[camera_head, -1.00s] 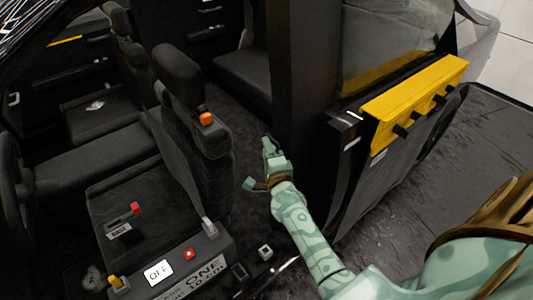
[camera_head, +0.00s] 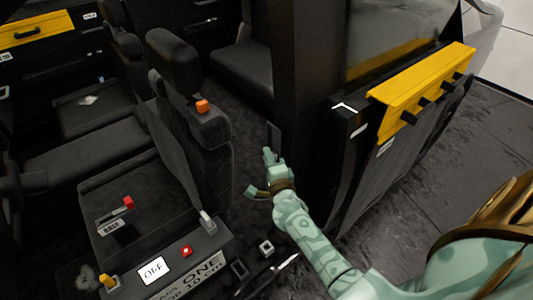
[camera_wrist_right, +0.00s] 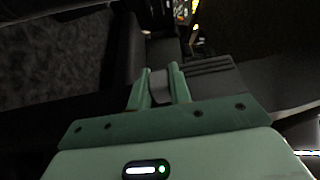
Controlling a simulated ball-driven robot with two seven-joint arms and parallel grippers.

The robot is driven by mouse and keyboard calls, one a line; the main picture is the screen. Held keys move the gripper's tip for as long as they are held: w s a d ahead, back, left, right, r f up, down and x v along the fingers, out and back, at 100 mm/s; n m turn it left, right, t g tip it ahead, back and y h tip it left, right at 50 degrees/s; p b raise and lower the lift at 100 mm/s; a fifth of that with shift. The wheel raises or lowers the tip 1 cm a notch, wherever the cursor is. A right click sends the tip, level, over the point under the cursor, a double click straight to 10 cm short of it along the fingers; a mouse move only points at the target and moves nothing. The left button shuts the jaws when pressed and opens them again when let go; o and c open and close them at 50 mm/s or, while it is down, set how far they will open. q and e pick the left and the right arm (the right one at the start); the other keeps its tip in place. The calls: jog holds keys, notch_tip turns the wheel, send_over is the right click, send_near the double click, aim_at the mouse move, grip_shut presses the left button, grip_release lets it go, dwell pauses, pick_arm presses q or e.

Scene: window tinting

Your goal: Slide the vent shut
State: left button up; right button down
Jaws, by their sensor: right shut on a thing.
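My right gripper (camera_head: 268,158) is low beside the dark door pillar, to the right of the front seat. In the right wrist view its two green fingers (camera_wrist_right: 158,86) are shut on a small grey tab (camera_wrist_right: 159,82). A dark slatted piece, which looks like the vent (camera_wrist_right: 212,68), lies just right of the fingers. In the head view a thin dark upright plate (camera_head: 274,138) shows just above the gripper, against the pillar. How far the vent is open cannot be told. My left gripper is not in view.
The pillar (camera_head: 308,110) stands right of the gripper. The front seat (camera_head: 190,110) with an orange button is to its left. A seat-side console (camera_head: 200,262) with a sign and switches is below left. A yellow bar (camera_head: 425,90) runs along the open door.

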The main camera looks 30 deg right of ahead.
jog(key=shift+s+f, duration=0.1)
jog(key=shift+f, duration=0.2)
jog(key=c, duration=1.6)
grip_release()
jog(key=shift+f, duration=0.1)
jog(key=o, duration=0.3)
jog(key=p+v, duration=0.3)
jog(key=v, duration=1.3)
jog(key=shift+s, duration=0.1)
